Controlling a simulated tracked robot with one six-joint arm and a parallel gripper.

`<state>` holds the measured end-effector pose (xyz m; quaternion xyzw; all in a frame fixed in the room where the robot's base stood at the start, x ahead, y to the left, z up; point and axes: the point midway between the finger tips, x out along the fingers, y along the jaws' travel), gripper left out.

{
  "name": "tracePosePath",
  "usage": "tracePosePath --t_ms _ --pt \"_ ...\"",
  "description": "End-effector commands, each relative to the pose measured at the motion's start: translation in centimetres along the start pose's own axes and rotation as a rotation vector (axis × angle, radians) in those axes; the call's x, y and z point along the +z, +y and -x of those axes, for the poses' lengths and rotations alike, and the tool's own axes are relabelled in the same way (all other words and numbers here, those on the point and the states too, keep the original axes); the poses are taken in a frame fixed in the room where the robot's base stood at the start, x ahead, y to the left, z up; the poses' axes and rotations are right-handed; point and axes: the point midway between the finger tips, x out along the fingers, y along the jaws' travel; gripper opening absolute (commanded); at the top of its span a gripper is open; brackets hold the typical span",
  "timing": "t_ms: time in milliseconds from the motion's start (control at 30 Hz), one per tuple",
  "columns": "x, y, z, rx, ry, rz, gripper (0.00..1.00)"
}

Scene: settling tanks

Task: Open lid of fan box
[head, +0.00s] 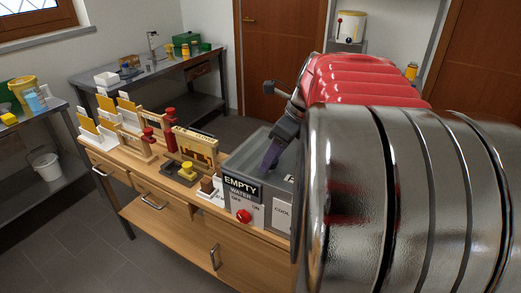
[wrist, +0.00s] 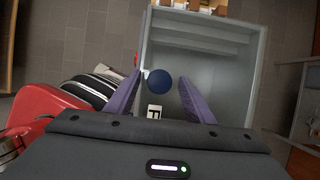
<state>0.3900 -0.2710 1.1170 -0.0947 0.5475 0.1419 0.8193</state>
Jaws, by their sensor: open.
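A grey box (head: 240,205) stands at the right end of the wooden counter, with "EMPTY WATER" and "COOL" labels on its front. In the wrist view, a grey open-topped box (wrist: 250,50) lies below my gripper. A round dark blue knob (wrist: 159,81) shows between my fingers, with a white label (wrist: 154,112) bearing a partly visible letter near it. I cannot tell for sure which part is the fan box lid. My gripper (wrist: 160,76) is open, its purple fingers on either side of the knob, not visibly touching it. In the head view my gripper (head: 271,156) is over the grey box.
A red knob (head: 243,216) is on the box front. Left of the box, the counter holds a dark tray with a yellow knob (head: 187,169), red cylinders (head: 170,129) and wooden racks. A metal table with a tap (head: 152,45) stands behind. My arm hides much of the right side.

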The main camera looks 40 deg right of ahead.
Motion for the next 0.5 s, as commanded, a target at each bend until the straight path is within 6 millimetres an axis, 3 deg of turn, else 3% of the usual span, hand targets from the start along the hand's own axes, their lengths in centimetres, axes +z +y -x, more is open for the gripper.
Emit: tracePosePath --t_ms 100,500 --pt "0.01 0.0 0.02 0.0 0.0 0.0 0.48" --pt "0.01 0.0 0.06 0.0 0.0 0.001 0.2"
